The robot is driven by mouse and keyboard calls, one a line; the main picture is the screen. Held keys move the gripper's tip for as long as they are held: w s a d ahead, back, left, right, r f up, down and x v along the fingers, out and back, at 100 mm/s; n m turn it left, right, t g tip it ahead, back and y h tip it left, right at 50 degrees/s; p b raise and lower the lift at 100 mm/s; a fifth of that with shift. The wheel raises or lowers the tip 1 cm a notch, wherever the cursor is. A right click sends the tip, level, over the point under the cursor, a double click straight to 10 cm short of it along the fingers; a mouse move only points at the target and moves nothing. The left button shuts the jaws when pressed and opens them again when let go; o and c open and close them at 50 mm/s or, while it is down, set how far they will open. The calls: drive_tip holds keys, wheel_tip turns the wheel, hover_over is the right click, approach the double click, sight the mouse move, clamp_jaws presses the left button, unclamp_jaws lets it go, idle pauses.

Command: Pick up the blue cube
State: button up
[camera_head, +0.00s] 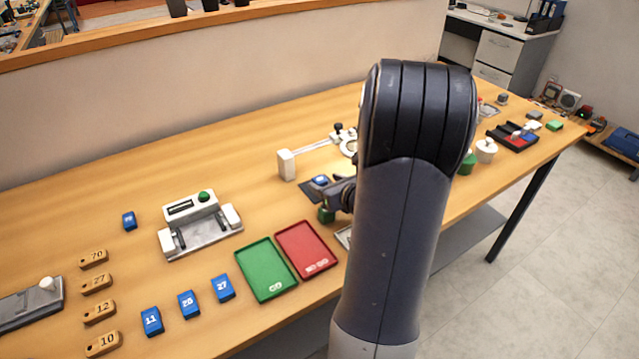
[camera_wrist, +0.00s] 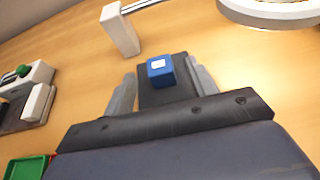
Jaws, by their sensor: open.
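A blue cube (camera_head: 320,180) with a pale mark on its top sits on a dark pad (camera_head: 312,188) near the middle of the table. In the wrist view, the blue cube (camera_wrist: 160,70) stands near the far end of the dark pad (camera_wrist: 165,97), between my gripper's grey fingers (camera_wrist: 161,85). The fingers are apart, with a gap on each side of the cube. In the head view, my gripper (camera_head: 333,194) is just beside the cube, and my arm hides part of the area.
Numbered blue blocks (camera_head: 189,304), wooden tags (camera_head: 97,308), a green tray (camera_head: 266,270) and a red tray (camera_head: 306,250) lie to the left. A clamp-like device (camera_head: 200,225) stands behind them. A white post (camera_wrist: 120,30) stands close beyond the cube.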

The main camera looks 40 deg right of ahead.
sight(323, 181)
drive_tip(key=shift+x, duration=1.85)
drive_tip(key=shift+a+f, duration=0.1)
drive_tip(key=shift+c, duration=0.4)
drive_tip(key=c, duration=1.1)
